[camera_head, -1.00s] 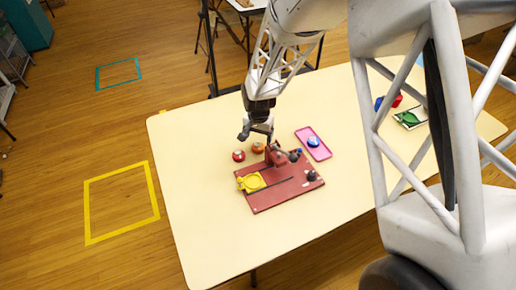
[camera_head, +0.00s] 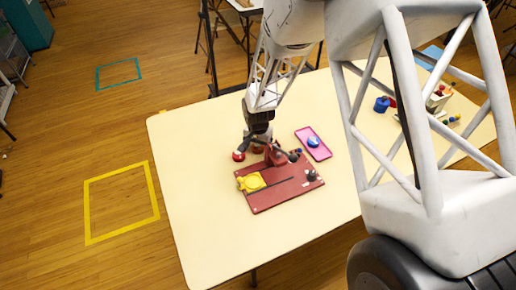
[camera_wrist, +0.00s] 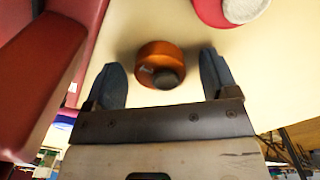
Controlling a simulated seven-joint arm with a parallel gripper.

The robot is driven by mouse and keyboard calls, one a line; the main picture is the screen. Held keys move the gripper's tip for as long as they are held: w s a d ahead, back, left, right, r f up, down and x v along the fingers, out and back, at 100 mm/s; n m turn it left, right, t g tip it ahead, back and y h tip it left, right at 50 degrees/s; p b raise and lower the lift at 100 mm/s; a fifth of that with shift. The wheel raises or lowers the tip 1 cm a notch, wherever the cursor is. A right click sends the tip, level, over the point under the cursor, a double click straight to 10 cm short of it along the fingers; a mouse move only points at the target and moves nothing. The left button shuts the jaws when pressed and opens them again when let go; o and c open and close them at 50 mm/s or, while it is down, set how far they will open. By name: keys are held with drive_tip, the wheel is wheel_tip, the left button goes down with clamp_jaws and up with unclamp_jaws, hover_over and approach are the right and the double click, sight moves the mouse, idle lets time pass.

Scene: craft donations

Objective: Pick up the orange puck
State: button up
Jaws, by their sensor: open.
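The orange puck (camera_wrist: 158,58) lies on the cream table, with a dark round spot on its near side. In the wrist view my gripper (camera_wrist: 163,78) is open, with one dark finger on each side of the puck and a visible gap to both. I cannot tell from this view how far down the fingertips reach. In the head view my gripper (camera_head: 257,142) is low over the table beside the red board, and it hides most of the orange puck.
A red puck with a pale top (camera_head: 239,156) sits close by, left of my gripper. The dark red board (camera_head: 285,192) with a yellow ring part (camera_head: 251,182) and an upright red block is nearby. A pink tray (camera_head: 318,152) holds a blue puck (camera_head: 313,142). The table's left side is clear.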

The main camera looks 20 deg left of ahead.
sight(258, 146)
drive_tip(key=shift+c, duration=0.2)
drive_tip(key=c, duration=1)
drive_tip(key=shift+r, duration=0.1)
drive_tip(key=shift+r, duration=4.95)
